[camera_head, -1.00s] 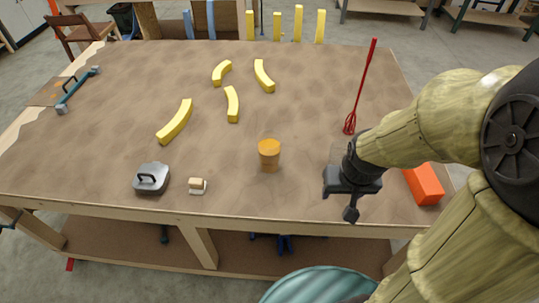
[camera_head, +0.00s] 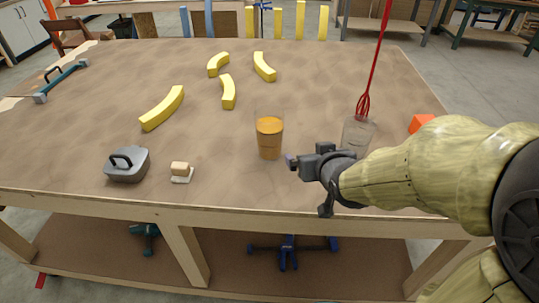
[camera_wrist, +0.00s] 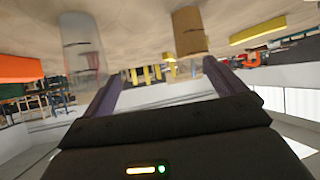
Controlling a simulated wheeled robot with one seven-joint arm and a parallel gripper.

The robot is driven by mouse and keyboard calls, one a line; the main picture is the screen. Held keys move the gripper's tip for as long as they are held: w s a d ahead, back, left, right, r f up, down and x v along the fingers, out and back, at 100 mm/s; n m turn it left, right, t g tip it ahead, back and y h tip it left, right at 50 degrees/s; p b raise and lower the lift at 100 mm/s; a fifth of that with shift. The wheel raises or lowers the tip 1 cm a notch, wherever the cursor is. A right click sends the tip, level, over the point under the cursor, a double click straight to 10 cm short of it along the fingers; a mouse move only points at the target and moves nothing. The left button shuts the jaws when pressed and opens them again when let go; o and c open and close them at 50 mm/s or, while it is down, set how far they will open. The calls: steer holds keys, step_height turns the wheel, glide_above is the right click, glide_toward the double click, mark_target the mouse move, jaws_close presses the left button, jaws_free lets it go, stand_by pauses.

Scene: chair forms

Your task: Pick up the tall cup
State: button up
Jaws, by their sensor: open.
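A tall clear cup with amber contents (camera_head: 269,140) stands upright on the table. My gripper (camera_head: 308,185) is just to its right in the head view, open and apart from it. A second clear cup (camera_head: 358,136) stands behind my wrist, its lower part partly hidden. The wrist view appears upside down. There the amber cup (camera_wrist: 189,32) is beyond the right finger and the clear cup (camera_wrist: 82,45) beyond the left one. Nothing shows between my gripper's fingers (camera_wrist: 160,75). I cannot tell which cup the task means.
A red whisk (camera_head: 370,75) stands at the clear cup; whether inside it is unclear. An orange block (camera_head: 420,123) is at right. A grey lidded box (camera_head: 127,164) and a small cream-topped block (camera_head: 181,171) are front left. Several yellow curved blocks (camera_head: 162,108) lie farther back.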

steer(key=w+a+f+n+t+y+b, duration=0.1)
steer(key=a+f+t+y+b, duration=0.2)
steer(key=a+b, duration=0.2)
steer(key=b, duration=0.3)
steer(key=shift+a+f+n+b, duration=0.15)
steer(key=shift+f+n+b, duration=0.05)
steer(key=shift+n+b, duration=0.1)
steer(key=shift+w+r, duration=0.1)
steer(key=p, duration=0.8)
glide_toward(273, 138)
steer(key=w, duration=0.2)
steer(key=x, duration=0.7)
steer(key=shift+s+a, duration=0.2)
steer(key=shift+a, duration=0.15)
